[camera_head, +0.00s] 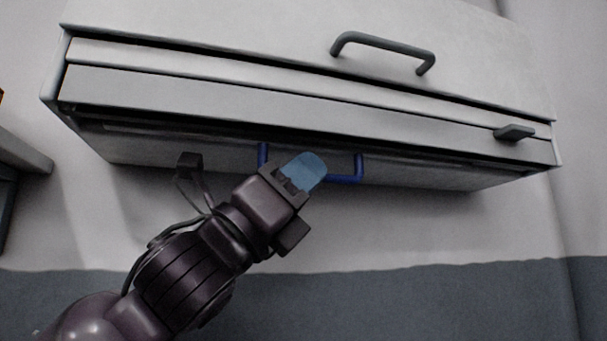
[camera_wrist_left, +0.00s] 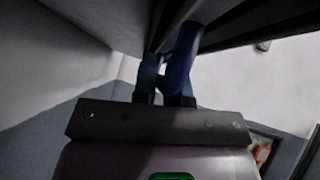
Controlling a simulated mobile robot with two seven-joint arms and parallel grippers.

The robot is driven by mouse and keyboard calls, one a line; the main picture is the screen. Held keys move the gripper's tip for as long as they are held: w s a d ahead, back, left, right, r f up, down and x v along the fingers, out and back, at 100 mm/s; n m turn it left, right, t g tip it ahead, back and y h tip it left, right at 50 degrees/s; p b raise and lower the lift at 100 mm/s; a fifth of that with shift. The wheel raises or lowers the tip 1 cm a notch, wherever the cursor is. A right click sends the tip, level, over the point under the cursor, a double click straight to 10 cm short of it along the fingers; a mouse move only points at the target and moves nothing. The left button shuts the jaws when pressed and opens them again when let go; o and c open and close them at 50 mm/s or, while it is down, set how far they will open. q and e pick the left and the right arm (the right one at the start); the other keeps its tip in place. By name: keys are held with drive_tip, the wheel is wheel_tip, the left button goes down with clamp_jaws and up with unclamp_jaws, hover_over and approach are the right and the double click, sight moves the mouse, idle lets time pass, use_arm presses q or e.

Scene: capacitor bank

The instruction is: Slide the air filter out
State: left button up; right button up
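A blue U-shaped handle (camera_head: 345,179) sticks out at the lower front of the grey cabinet, at the dark slot under its front panel. The air filter itself is not clearly visible; the slot's inside is in shadow. My left gripper (camera_head: 305,171), with light blue fingertips, is at the middle of the handle and covers part of its bar. In the left wrist view, the fingers (camera_wrist_left: 164,78) are close together and the dark blue handle (camera_wrist_left: 184,55) meets them, so they look shut on it. My right gripper is in neither view.
The grey cabinet (camera_head: 300,105) fills the upper head view. It has a dark grey handle (camera_head: 385,44) on top and a small dark latch (camera_head: 514,132) at the right. The floor or wall area below the cabinet is clear around my arm. A grey edge shows at far left.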

use_arm(q)
clamp_jaws()
wheel_tip(320, 180, down, 19)
drive_tip(key=b, duration=0.9)
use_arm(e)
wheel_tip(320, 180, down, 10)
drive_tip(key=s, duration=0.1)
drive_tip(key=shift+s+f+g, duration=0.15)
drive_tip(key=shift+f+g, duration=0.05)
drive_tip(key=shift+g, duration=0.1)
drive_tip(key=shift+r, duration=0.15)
use_arm(q)
drive_tip(key=o, duration=0.6)
unclamp_jaws()
drive_tip(key=shift+o, duration=0.3)
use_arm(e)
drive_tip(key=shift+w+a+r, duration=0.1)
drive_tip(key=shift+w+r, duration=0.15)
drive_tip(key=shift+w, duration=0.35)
